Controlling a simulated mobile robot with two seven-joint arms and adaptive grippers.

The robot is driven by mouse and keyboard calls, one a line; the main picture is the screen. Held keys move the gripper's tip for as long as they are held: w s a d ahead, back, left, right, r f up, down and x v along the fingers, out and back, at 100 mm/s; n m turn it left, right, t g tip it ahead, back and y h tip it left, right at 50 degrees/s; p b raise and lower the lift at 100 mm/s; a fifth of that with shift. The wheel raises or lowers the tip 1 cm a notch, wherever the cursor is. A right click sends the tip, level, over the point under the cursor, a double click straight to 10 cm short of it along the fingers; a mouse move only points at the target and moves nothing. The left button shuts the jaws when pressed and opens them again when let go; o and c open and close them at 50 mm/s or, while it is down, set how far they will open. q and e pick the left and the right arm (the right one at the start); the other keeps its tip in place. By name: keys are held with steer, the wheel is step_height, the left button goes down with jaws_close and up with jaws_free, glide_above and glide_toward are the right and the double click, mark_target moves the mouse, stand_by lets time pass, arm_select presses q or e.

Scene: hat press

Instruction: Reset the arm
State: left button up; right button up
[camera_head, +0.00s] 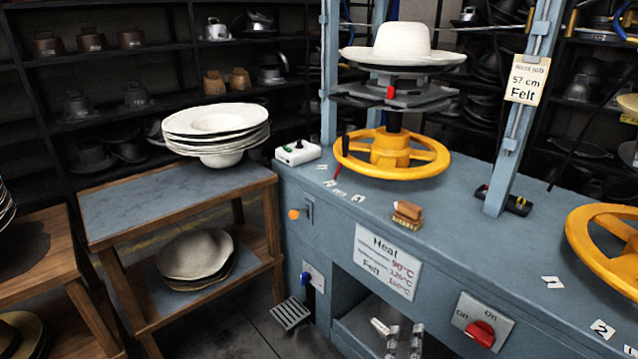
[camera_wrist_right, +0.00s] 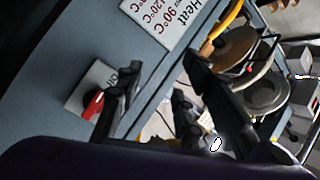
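My right gripper (camera_head: 404,332) shows only as grey fingertips at the bottom of the head view, in front of the opening in the blue press bench. In the right wrist view my right gripper (camera_wrist_right: 163,62) has its two dark fingers spread apart, with nothing seen between them. The red on/off knob (camera_head: 481,333) is on the bench front, to the right of the gripper. It also shows in the wrist view (camera_wrist_right: 93,103), beside one finger and seemingly apart from it. My left gripper is not in view.
The blue press bench (camera_head: 465,230) bears yellow handwheels (camera_head: 392,153) and a white hat (camera_head: 390,43) on the press. A heat sign (camera_head: 387,262) is on its front. A side table (camera_head: 125,205) holds stacked white hats (camera_head: 217,120). Open floor shows between table and bench.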

steer(key=s+a+f+n+g+y, duration=0.25)
steer(key=s+f+n, duration=0.25)
steer(key=s+n, duration=0.3)
steer(key=s+a+f+n+g+y, duration=0.1)
steer(key=s+f+n+g+y, duration=0.25)
steer(key=s+f+n, duration=0.45)
steer(key=s+d+f+g, duration=0.1)
steer(key=s+g, duration=0.1)
steer(key=s, duration=1)
steer(key=s+d+f+g, duration=0.1)
steer(key=s+d+g, duration=0.1)
steer(key=s, duration=1)
arm_select(q)
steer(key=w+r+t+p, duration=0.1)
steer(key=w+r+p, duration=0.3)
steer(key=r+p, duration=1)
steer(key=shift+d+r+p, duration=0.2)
steer(key=shift+p, duration=0.25)
arm_select(e)
steer(key=w+r+t, duration=0.1)
steer(key=w+r, duration=0.2)
steer(key=r, duration=1.1)
steer(key=shift+w+a, duration=0.2)
steer(key=shift+w, duration=0.05)
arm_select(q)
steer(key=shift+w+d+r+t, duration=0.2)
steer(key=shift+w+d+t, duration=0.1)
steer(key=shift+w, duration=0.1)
arm_select(e)
steer(key=shift+r, duration=0.1)
